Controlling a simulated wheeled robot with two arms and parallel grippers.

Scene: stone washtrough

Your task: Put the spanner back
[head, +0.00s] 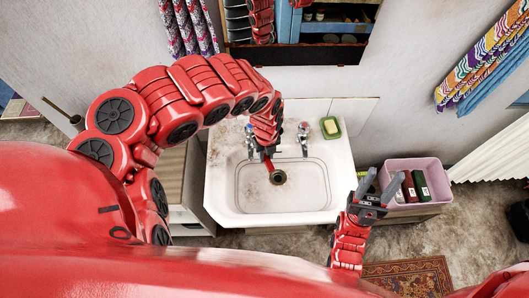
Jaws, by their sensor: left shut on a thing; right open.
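My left gripper (263,149) reaches down over the back of the white washtrough basin (309,190), between its two taps. It is shut on a small, slim red piece (268,163), which looks like the spanner. The piece points down towards the drain (278,177); most of it is hidden by the gripper, and I cannot tell whether it touches the basin. My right gripper (381,180) is open and empty, its two grey fingers apart, to the right of the basin and in front of the pink tub.
The pink tub (433,165) on the right holds dark green and dark red boxes. A green soap dish (331,127) with yellow soap sits on the basin's back right corner. A patterned rug (408,278) lies on the floor.

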